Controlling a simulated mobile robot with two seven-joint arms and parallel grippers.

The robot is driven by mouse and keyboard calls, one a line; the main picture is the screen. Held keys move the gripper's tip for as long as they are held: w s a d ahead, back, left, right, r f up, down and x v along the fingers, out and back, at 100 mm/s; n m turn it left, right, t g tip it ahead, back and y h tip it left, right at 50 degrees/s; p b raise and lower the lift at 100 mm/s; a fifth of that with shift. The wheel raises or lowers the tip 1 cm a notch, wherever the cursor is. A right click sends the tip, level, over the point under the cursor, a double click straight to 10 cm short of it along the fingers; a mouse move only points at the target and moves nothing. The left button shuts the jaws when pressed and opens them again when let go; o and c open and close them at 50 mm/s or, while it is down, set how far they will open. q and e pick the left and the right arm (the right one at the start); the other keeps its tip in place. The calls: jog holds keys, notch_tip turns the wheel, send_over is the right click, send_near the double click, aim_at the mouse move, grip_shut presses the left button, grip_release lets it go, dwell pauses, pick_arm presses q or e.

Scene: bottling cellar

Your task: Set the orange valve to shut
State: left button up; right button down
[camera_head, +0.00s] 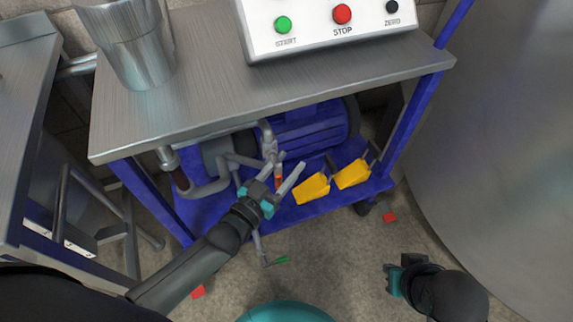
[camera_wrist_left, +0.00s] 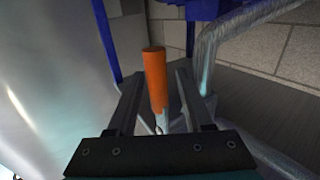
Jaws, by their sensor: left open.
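The orange valve handle (camera_wrist_left: 155,78) stands upright in the left wrist view, between the two fingers of my left gripper (camera_wrist_left: 158,90). Gaps show on both sides of it, so the fingers are open around it and not closed on it. In the head view, only a small piece of the orange handle (camera_head: 278,182) shows between the fingers. My left gripper (camera_head: 291,162) reaches in under the steel table, next to the grey pipework (camera_head: 268,142). My right gripper (camera_head: 389,280) hangs over the floor at lower right, away from the valve; its jaw opening is unclear.
The steel tabletop (camera_head: 215,98) overhangs the valve, with blue legs at both sides. Two yellow pieces (camera_head: 312,188) sit on the blue lower shelf, right of the gripper. A big grey tank (camera_head: 500,130) stands at right.

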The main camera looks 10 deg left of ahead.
pick_arm(q)
jog(key=shift+c, duration=0.4)
grip_shut()
dwell(0.9)
